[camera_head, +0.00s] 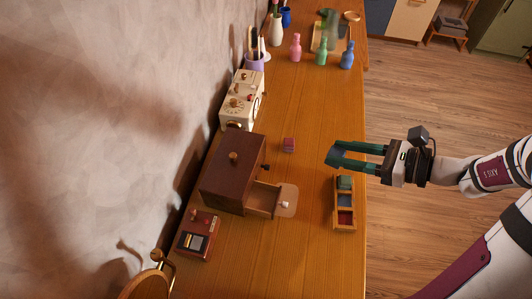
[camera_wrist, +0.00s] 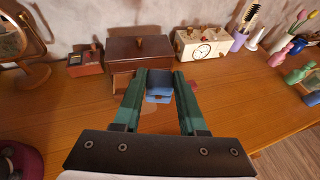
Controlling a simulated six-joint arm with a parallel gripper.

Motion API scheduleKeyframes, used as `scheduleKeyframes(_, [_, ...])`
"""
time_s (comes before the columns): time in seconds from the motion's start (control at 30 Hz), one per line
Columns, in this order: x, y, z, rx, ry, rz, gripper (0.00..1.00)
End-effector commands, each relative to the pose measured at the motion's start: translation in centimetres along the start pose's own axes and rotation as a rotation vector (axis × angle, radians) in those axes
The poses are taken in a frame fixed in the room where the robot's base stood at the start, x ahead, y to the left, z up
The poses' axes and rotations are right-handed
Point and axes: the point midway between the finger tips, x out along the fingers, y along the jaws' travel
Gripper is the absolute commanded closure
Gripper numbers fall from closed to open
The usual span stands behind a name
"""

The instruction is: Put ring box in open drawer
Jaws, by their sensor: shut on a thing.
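My gripper (camera_head: 335,155) is above the right part of the table, just behind the sectioned tray. In the wrist view its green fingers are shut on a small blue ring box (camera_wrist: 158,86). In the head view the fingers mostly hide that box. The dark brown wooden cabinet (camera_head: 232,170) stands left of my gripper, near the wall. Its low drawer (camera_head: 263,199) is pulled out to the right, with a pale front and white knob. The held box is up and to the right of the drawer, apart from it.
A wooden tray (camera_head: 335,228) holds a teal box (camera_head: 345,183), with blue and dark red sections in front. A maroon box (camera_head: 288,145) sits behind the drawer. A cream clock cabinet (camera_head: 240,101), a red-brown box (camera_head: 198,234) and several bottles stand around. Table between drawer and tray is clear.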

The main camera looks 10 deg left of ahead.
Motion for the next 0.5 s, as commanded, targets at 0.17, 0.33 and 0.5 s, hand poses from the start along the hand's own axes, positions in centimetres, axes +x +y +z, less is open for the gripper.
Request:
scheduleKeyframes(0.17, [2.8, 4.1, -5.1, -0.072, -0.002, 0.185, 1.0])
scheduleKeyframes(0.33, [5.8, 5.9, -6.5, -0.095, -0.001, 0.236, 1.0])
scheduleKeyframes(0.5, [11.9, 7.3, -7.5, -0.095, 0.002, 0.237, 1.0])
